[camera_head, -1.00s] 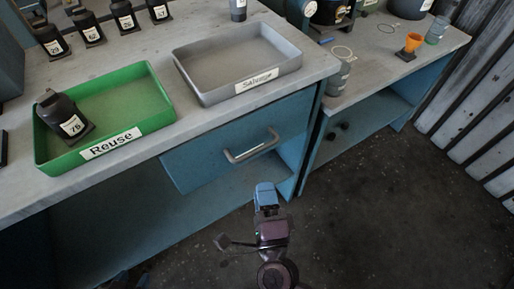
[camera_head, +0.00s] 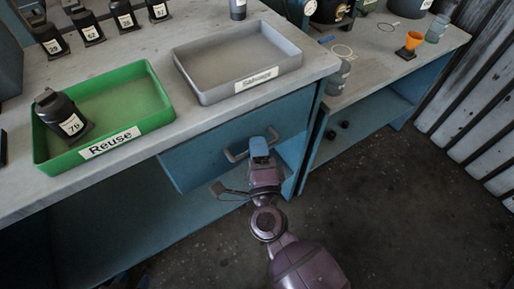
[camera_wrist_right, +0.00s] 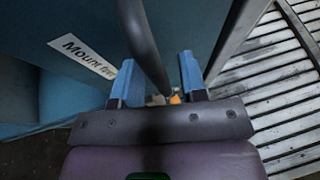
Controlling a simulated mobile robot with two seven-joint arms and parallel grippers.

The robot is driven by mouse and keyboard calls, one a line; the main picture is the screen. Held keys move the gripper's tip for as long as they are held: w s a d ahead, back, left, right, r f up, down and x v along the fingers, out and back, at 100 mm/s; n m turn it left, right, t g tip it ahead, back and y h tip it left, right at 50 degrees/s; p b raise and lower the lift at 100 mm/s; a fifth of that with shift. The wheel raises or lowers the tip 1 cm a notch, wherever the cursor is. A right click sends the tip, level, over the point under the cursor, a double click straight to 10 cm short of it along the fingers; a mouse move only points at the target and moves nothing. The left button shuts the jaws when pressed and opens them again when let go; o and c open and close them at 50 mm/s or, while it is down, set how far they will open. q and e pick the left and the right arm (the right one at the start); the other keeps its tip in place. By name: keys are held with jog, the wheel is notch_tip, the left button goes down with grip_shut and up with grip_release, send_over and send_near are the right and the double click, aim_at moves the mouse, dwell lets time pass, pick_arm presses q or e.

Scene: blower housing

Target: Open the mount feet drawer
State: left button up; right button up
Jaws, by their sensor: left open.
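The blue mount feet drawer (camera_head: 205,160) is shut under the bench top. Its grey bar handle (camera_head: 236,156) is on the front. The drawer's label (camera_wrist_right: 82,55), partly readable as "Mount fe...", shows in the right wrist view. My right gripper (camera_head: 259,148) is at the handle, hiding its middle and right part. In the right wrist view, its two blue fingers (camera_wrist_right: 160,85) are apart, with the dark handle bar (camera_wrist_right: 148,45) running between them and a gap visible beside it. My left gripper (camera_head: 132,280) barely shows at the bottom edge, open and away from the drawer.
Open shelf space (camera_head: 110,225) lies below the drawer. A second bench (camera_head: 385,55) stands right. The floor in front is clear.

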jog(key=shift+c, duration=0.2)
grip_shut()
jog(key=shift+s, duration=0.15)
jog(key=s+d+p, duration=0.1)
jog(key=s+d, duration=0.6)
jog(key=s, duration=0.5)
jog(key=s+d+p, duration=0.1)
jog(key=s+d, duration=0.6)
jog(key=s, duration=0.6)
jog(key=shift+d, duration=0.25)
